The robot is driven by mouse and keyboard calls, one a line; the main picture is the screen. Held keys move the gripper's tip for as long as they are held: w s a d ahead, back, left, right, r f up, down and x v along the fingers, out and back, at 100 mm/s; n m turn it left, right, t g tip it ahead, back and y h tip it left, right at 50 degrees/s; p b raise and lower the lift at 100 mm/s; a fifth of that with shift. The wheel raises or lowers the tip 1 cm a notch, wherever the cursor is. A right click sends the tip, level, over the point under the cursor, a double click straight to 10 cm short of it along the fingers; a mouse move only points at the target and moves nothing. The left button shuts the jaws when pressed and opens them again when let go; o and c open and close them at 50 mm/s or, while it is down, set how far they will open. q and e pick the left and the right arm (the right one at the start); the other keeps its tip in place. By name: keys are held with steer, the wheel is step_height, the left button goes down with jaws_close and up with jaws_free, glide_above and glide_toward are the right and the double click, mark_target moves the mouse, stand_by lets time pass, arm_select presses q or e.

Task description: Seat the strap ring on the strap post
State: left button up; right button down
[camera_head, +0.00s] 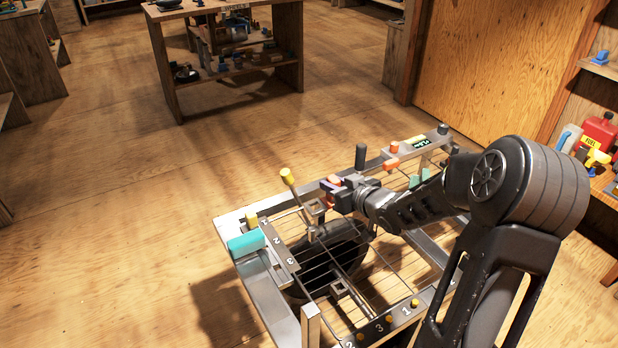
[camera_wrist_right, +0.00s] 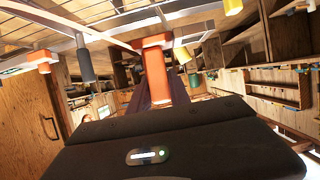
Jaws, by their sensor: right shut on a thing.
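My gripper hides much of the contact. My left gripper is not in view.
The rack (camera_head: 262,275) has a wire grid, with a dark round object (camera_head: 318,262) under it. The floor to the left is clear.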

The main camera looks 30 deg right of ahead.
mark_target(329, 202)
steer(key=shift+a, duration=0.5)
steer(key=shift+d, duration=0.15)
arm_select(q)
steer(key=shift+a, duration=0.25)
arm_select(e)
steer(key=shift+w, duration=0.1)
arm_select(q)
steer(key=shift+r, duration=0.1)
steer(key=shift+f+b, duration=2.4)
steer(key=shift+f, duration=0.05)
arm_select(e)
steer(key=shift+f, duration=2.95)
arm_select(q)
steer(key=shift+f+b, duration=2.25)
arm_select(e)
steer(key=shift+f, duration=2.85)
steer(key=c, duration=1.1)
jaws_free()
